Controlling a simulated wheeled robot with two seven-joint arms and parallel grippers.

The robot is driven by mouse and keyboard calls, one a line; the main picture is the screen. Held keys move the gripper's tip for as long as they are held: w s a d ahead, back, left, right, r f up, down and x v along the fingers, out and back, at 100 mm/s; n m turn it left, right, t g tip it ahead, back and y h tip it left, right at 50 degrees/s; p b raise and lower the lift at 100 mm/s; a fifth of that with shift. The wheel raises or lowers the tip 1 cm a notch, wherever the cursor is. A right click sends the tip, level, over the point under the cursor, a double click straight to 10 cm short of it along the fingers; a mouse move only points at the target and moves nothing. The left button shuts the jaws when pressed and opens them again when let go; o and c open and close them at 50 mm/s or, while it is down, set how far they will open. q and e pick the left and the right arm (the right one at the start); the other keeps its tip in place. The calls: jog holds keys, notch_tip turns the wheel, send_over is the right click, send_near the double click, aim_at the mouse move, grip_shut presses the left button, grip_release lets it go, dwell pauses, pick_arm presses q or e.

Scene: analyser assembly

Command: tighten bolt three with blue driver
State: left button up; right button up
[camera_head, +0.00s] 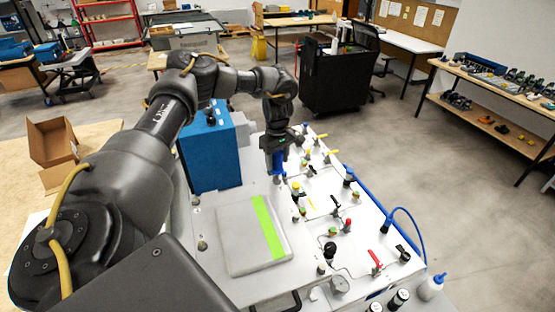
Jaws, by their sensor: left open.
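My left gripper (276,143) is above the far part of the white analyser panel (238,196) and points down. Its jaws are open. The blue driver (278,164) stands upright directly under and between the fingers, next to the row of fittings. I cannot tell whether the fingers touch it. Small bolt heads show along the panel's left part, one at the near left (202,244) and one farther back (195,201). I cannot tell which bolt is number three. My right gripper is not in view.
A blue box (209,153) stands left of the gripper. A grey plate with a green stripe (266,228) lies on the panel. Valves, including a red-handled one (375,259), and a blue hose (411,222) crowd the right side.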

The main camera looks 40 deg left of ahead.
pick_arm(q)
jog(key=n, duration=1.1)
jog(key=shift+n, duration=0.3)
jog(key=n, duration=0.5)
jog(key=shift+a, duration=0.1)
jog(key=n, duration=0.5)
jog(key=shift+n, duration=0.4)
grip_shut()
jog(key=shift+c, duration=1.5)
grip_release()
jog(key=shift+m, duration=0.6)
jog(key=o, duration=0.3)
